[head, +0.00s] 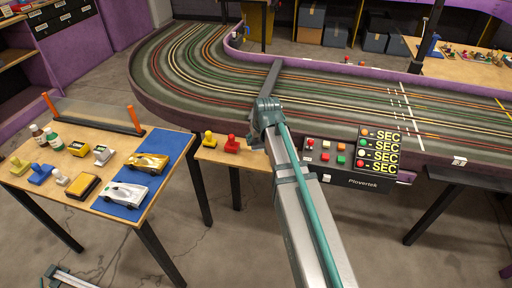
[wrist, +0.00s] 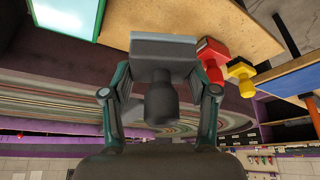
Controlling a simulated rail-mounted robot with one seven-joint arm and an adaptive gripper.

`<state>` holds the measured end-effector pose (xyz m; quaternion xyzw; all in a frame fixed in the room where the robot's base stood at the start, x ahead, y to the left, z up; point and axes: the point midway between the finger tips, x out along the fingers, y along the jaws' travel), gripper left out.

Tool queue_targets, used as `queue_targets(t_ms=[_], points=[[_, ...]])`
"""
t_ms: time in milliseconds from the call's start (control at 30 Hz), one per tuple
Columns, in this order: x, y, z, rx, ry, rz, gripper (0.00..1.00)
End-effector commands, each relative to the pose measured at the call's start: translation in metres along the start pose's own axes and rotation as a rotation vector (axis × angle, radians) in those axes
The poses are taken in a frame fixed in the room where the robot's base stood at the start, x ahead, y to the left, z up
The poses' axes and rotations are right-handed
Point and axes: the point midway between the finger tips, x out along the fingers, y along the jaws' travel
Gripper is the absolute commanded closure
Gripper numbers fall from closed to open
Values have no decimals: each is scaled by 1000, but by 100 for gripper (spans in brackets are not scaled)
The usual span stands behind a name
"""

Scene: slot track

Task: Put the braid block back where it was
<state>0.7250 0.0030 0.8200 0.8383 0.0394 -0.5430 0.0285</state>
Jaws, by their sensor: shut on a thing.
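The braid block, a dark grey block with a rounded knob handle (wrist: 164,50), is held in my gripper (wrist: 161,80) in the wrist view. That view appears upside down. The fingers are on either side of the block. It shows in front of the small wooden table (wrist: 135,12), beside a red block (wrist: 211,55) and a yellow block (wrist: 240,70). Whether it touches the tabletop I cannot tell. In the head view the red block (head: 231,145) and yellow block (head: 209,140) stand on that table. My arm hides the held block and fingers there.
A larger table at left holds a blue mat (head: 166,168) with a gold car (head: 147,162) and a silver car (head: 126,193), plus bottles and several small blocks. The slot track (head: 335,95) lies behind. A button panel (head: 326,152) and a lap display (head: 379,150) stand right of my arm.

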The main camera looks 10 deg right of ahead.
Motion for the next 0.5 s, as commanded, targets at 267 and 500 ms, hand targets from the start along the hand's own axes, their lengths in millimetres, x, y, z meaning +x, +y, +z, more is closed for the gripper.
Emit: queue_targets(t_ms=[267, 500], points=[[42, 4, -11, 0, -1, 0, 74], [56, 6, -15, 0, 0, 0, 74]])
